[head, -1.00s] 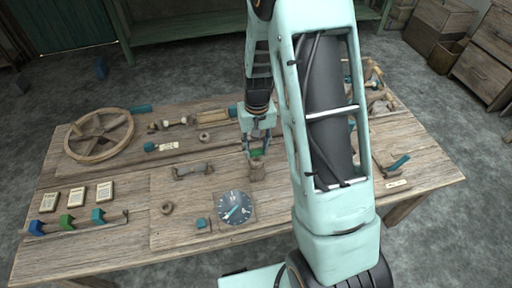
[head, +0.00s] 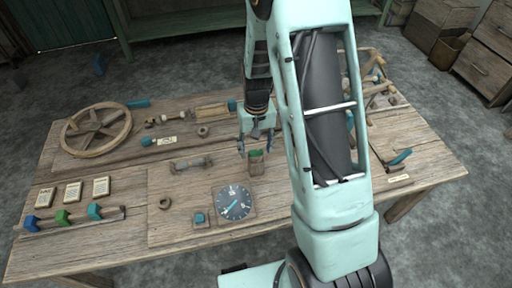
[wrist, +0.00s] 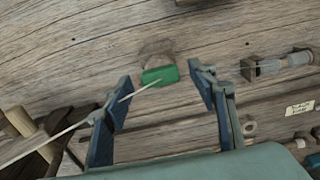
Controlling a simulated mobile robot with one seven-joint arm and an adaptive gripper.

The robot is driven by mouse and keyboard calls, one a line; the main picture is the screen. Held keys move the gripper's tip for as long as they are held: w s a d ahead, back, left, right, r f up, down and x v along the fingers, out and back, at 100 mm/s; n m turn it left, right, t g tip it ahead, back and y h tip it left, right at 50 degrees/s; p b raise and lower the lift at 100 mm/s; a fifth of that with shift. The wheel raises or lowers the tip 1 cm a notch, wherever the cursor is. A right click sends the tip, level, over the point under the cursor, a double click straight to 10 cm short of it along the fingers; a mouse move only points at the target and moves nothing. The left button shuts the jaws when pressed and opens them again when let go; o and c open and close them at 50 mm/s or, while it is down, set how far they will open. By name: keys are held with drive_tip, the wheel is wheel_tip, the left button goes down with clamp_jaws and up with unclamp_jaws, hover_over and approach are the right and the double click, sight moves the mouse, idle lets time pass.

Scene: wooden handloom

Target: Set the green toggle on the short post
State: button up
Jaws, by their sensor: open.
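The green toggle (head: 256,153) sits on top of the short wooden post (head: 256,168), near the middle of the bench. In the wrist view the green toggle (wrist: 160,76) lies between and just beyond the fingertips, with the round post (wrist: 156,54) partly behind it. My gripper (head: 256,146) is open above the post, one finger on each side of the toggle. The wrist view shows a gap between the toggle and each fingertip of my gripper (wrist: 160,74). The toggle's exact tilt is hard to tell.
A blue dial (head: 235,203) and a small blue block (head: 199,218) are in front of the post. A wooden crank-like part (head: 191,163) lies left, and a spoked wheel (head: 96,131) farther left. A thin pale cord (wrist: 75,128) crosses the wrist view.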

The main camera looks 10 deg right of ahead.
wheel_tip(320, 180, up, 12)
idle(0.6)
